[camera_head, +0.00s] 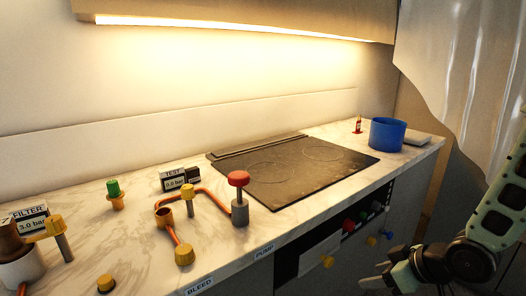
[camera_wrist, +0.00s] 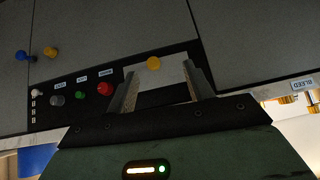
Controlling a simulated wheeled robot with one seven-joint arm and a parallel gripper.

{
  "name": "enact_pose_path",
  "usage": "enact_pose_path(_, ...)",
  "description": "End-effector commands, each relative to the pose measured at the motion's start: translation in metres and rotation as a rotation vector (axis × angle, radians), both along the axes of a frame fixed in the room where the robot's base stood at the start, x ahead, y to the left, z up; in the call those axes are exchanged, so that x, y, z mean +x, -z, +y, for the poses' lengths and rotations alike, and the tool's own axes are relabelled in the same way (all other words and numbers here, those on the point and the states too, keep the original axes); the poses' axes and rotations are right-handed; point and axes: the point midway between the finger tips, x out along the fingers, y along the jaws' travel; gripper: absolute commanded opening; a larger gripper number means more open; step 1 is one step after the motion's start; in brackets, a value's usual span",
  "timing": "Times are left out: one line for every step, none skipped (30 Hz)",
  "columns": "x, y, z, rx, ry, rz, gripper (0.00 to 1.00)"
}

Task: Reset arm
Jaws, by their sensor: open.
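My gripper (camera_head: 372,277) is at the lower right in the head view, in front of the cabinet and below the counter edge. In the wrist view my gripper (camera_wrist: 160,88) shows two fingers spread apart with nothing between them. Beyond the fingers is a white panel with a yellow knob (camera_wrist: 153,63). The same yellow knob (camera_head: 327,261) shows in the head view on the cabinet front. The gripper is apart from the counter items.
The counter carries a red-topped knob (camera_head: 239,179), copper pipe with yellow valves (camera_head: 184,254), a green-topped valve (camera_head: 113,188), a black cooktop (camera_head: 290,168) and a blue pot (camera_head: 387,134). Coloured knobs (camera_head: 349,225) line the cabinet front. A translucent curtain (camera_head: 470,70) hangs at right.

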Motion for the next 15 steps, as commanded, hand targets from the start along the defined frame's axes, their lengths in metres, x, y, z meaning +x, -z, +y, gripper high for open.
enact_pose_path(-0.004, -0.017, 0.015, -0.073, -0.019, 0.031, 0.52)
enact_pose_path(-0.008, -0.023, 0.021, -0.113, -0.018, 0.059, 0.52)
enact_pose_path(-0.016, -0.033, 0.030, -0.162, -0.017, 0.094, 0.52)
enact_pose_path(-0.022, -0.041, 0.037, -0.197, -0.017, 0.121, 0.52)
enact_pose_path(-0.030, -0.049, 0.044, -0.228, -0.014, 0.146, 0.52)
enact_pose_path(-0.042, -0.060, 0.054, -0.265, -0.012, 0.182, 0.52)
enact_pose_path(-0.053, -0.069, 0.062, -0.290, -0.010, 0.208, 0.52)
enact_pose_path(-0.064, -0.078, 0.069, -0.313, -0.009, 0.236, 0.52)
enact_pose_path(-0.081, -0.090, 0.079, -0.338, -0.006, 0.273, 0.52)
enact_pose_path(-0.094, -0.098, 0.086, -0.355, -0.006, 0.300, 0.52)
enact_pose_path(-0.107, -0.106, 0.092, -0.368, -0.007, 0.328, 0.52)
enact_pose_path(-0.126, -0.116, 0.100, -0.385, -0.010, 0.363, 0.52)
enact_pose_path(-0.139, -0.123, 0.105, -0.393, -0.013, 0.389, 0.52)
enact_pose_path(-0.152, -0.130, 0.110, -0.402, -0.017, 0.413, 0.52)
enact_pose_path(-0.167, -0.137, 0.115, -0.410, -0.023, 0.442, 0.52)
